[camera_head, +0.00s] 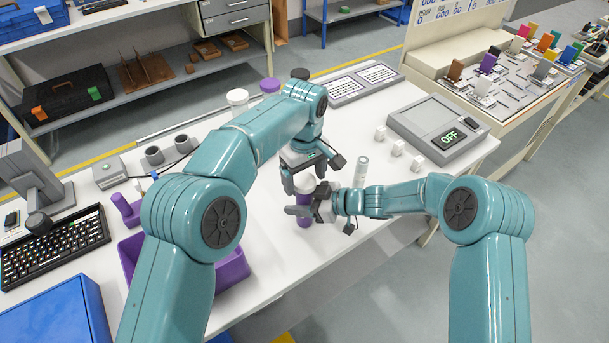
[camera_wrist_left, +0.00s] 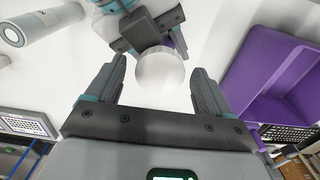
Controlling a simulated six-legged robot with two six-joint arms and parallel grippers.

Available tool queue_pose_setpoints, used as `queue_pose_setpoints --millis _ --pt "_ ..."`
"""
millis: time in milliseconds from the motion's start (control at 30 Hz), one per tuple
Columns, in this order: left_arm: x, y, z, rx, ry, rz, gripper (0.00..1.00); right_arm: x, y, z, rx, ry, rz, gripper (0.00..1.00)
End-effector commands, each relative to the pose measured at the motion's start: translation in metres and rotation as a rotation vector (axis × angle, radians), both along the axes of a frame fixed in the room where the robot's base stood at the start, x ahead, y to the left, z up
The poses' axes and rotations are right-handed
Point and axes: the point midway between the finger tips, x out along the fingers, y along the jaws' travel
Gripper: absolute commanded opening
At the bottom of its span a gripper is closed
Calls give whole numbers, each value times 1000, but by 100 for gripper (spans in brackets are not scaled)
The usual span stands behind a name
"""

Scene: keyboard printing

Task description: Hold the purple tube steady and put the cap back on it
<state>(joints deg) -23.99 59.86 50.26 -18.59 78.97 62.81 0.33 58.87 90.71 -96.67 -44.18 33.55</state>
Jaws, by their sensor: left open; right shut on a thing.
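The purple tube (camera_head: 304,221) stands upright above the near side of the white table. A white cap (camera_head: 304,183) sits at its top; how firmly it is seated I cannot tell. My right gripper (camera_head: 312,207) is shut on the tube from the right. My left gripper (camera_head: 305,180) is open and points down over the cap. In the left wrist view, the round white cap (camera_wrist_left: 160,70) lies between the two open fingers of my left gripper (camera_wrist_left: 157,62), with gaps at both sides. My right gripper (camera_wrist_left: 148,28) shows behind it, and most of the tube is hidden under the cap.
A purple bin (camera_head: 235,272) stands left of the tube at the table's near edge. A white cylinder (camera_head: 361,172) stands to the right, with small white cubes (camera_head: 398,148) and a grey device reading OFF (camera_head: 438,130) beyond. A keyboard (camera_head: 52,247) lies at the far left.

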Motion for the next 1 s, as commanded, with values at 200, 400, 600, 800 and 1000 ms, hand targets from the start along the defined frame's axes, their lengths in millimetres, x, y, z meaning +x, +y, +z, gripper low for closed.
queue_pose_setpoints --millis 200,400,600,800,1000 --pt "0 0 5 0 -1 0 81 0 0 0 1 0 0 0" --pt "1 0 32 -1 -3 1 81 0 0 0 1 0 0 0" --pt "0 0 45 0 0 0 81 0 0 0 1 0 0 0" --pt "0 0 45 0 0 0 81 0 0 0 1 0 0 0" --pt "0 0 45 0 0 0 100 0 0 0 1 0 0 0"
